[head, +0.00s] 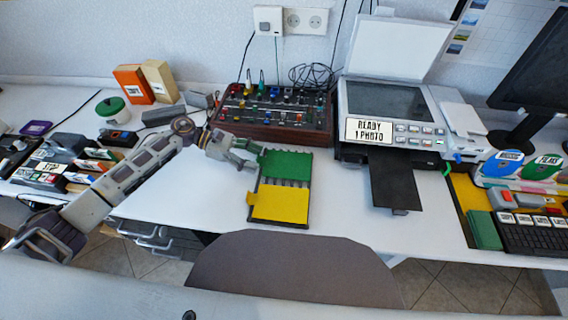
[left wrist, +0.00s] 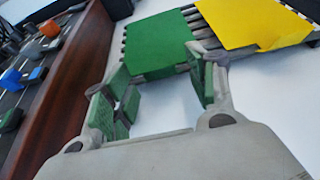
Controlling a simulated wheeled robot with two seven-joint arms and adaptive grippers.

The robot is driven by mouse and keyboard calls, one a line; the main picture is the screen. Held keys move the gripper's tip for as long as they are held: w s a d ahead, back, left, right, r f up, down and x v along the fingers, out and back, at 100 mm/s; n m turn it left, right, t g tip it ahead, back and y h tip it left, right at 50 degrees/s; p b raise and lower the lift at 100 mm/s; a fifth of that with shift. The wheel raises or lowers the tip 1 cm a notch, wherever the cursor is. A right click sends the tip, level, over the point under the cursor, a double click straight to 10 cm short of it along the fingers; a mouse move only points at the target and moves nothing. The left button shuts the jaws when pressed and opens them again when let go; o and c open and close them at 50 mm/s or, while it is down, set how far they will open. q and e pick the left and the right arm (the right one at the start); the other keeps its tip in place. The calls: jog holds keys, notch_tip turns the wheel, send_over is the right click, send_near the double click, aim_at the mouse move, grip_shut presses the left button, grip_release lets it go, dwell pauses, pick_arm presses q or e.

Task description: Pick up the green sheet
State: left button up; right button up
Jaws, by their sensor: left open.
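The green sheet (head: 288,165) lies flat on the far half of a dark ribbed rack (head: 283,183) on the white desk. A yellow sheet (head: 278,204) lies on the rack's near half. My left gripper (head: 250,155) is at the left edge of the green sheet, open and empty. In the left wrist view the green sheet (left wrist: 160,42) lies just ahead of the green-padded fingers (left wrist: 160,85), its near edge close to the fingertips. I cannot tell whether a finger touches it. My right gripper is not in view.
A mixer panel (head: 275,115) with wooden sides stands just behind the rack. A printer (head: 390,115) with a dark output tray (head: 392,182) is to the right. A chair back (head: 295,270) is in front.

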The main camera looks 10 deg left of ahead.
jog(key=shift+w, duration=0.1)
pick_arm(q)
jog(key=c, duration=0.8)
jog(key=shift+o, duration=0.2)
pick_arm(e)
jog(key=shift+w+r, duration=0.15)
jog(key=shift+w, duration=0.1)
pick_arm(q)
jog(key=shift+r, duration=0.15)
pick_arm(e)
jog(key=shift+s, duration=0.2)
pick_arm(q)
jog(key=shift+r, duration=1.4)
jog(key=shift+a+r, duration=0.2)
jog(key=shift+a, duration=0.15)
jog(key=a, duration=0.7)
jog(key=shift+w+a, duration=0.2)
jog(key=shift+a, duration=0.2)
jog(key=a+b, duration=0.1)
jog(key=a, duration=0.7)
jog(key=shift+w+a, duration=0.1)
jog(key=shift+a, duration=0.7)
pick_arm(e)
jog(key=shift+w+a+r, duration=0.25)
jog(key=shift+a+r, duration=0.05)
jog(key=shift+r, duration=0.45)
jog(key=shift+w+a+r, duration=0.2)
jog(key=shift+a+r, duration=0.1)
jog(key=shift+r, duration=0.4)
